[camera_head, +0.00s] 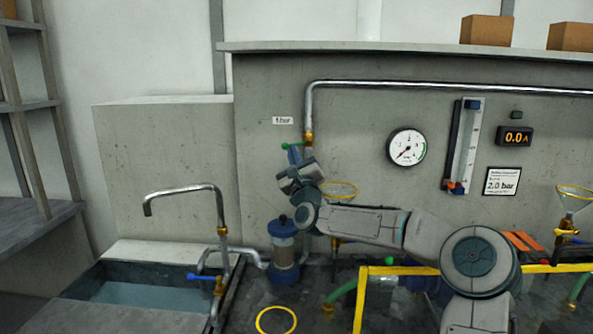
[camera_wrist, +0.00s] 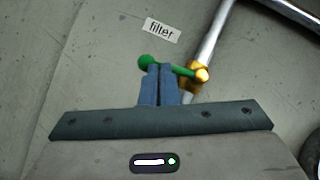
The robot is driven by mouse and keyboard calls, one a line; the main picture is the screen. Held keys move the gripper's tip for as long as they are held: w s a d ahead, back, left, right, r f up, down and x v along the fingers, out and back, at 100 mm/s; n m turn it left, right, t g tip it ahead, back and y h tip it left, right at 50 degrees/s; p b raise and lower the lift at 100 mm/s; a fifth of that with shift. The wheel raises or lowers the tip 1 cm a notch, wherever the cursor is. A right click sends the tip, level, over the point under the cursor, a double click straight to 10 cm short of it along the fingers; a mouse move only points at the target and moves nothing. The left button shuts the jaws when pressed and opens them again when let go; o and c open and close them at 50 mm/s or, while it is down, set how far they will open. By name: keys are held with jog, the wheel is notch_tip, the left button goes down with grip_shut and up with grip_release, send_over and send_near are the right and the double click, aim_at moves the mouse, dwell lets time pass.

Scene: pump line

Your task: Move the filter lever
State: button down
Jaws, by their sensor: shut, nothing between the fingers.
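The filter lever (camera_head: 288,145) is a green bar with a round knob, on a brass valve (camera_head: 308,138) on the steel pipe at the wall. In the wrist view the lever (camera_wrist: 183,70) lies nearly level, its knob at the left and the brass valve (camera_wrist: 195,77) at the right. My gripper (camera_head: 294,154) is just below the lever in the head view. In the wrist view my gripper (camera_wrist: 159,67) is shut and empty, its blue fingertips overlapping the middle of the lever. I cannot tell whether they touch it.
A blue-capped filter housing (camera_head: 283,248) stands below my gripper. A sink (camera_head: 150,288) with a bent tap pipe is at the left. A round gauge (camera_head: 407,147) and a flow tube (camera_head: 465,145) are on the wall at the right. Yellow rails (camera_head: 400,270) run in front.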

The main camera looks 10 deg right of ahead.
jog(key=shift+a+r+y+b, duration=0.2)
jog(key=shift+y+b, duration=0.1)
jog(key=shift+b, duration=0.35)
jog(key=shift+a, duration=0.1)
jog(key=shift+r, duration=0.35)
